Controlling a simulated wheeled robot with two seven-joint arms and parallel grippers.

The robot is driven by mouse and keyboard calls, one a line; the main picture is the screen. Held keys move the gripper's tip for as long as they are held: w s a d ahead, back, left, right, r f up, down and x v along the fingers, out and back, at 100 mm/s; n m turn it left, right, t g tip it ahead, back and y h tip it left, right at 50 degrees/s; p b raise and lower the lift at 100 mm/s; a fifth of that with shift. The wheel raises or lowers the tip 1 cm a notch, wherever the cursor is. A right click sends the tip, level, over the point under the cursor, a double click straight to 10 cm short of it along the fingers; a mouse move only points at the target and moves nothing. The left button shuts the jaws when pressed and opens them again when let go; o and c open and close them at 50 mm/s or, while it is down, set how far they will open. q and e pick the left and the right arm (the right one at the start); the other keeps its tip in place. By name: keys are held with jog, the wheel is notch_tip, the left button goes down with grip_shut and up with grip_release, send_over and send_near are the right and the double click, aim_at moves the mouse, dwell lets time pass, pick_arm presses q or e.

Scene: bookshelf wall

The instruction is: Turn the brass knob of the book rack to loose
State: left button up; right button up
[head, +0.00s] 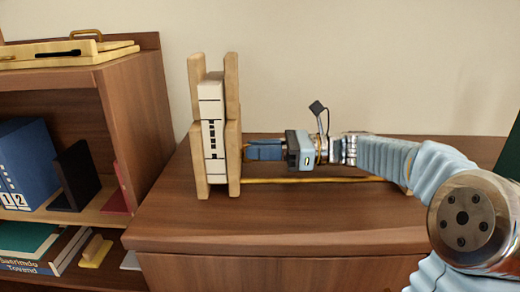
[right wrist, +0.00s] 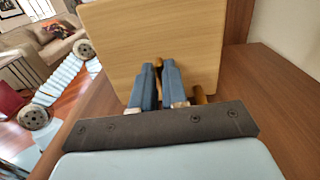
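The book rack (head: 232,150) stands upright on the cabinet top, with white books (head: 212,110) between its wooden boards. Its right-hand board fills the middle of the right wrist view (right wrist: 150,30). My right gripper (head: 252,150) reaches in level from the right, its blue fingers close to that board. In the right wrist view the fingers (right wrist: 158,78) are nearly together, with the brass knob (right wrist: 158,63) between their tips. The fingers hide most of the knob, so its turn position cannot be read. My left gripper is out of view.
A brass rod (head: 320,180) runs low from the rack to the right, below my right gripper. The cabinet top (head: 290,215) in front is clear. The wall is close behind.

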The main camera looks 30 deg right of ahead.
jog(key=o, duration=0.3)
jog(key=shift+d, duration=0.1)
jog(key=v, duration=0.7)
jog(key=shift+s+d, duration=0.15)
jog(key=shift+s, duration=0.05)
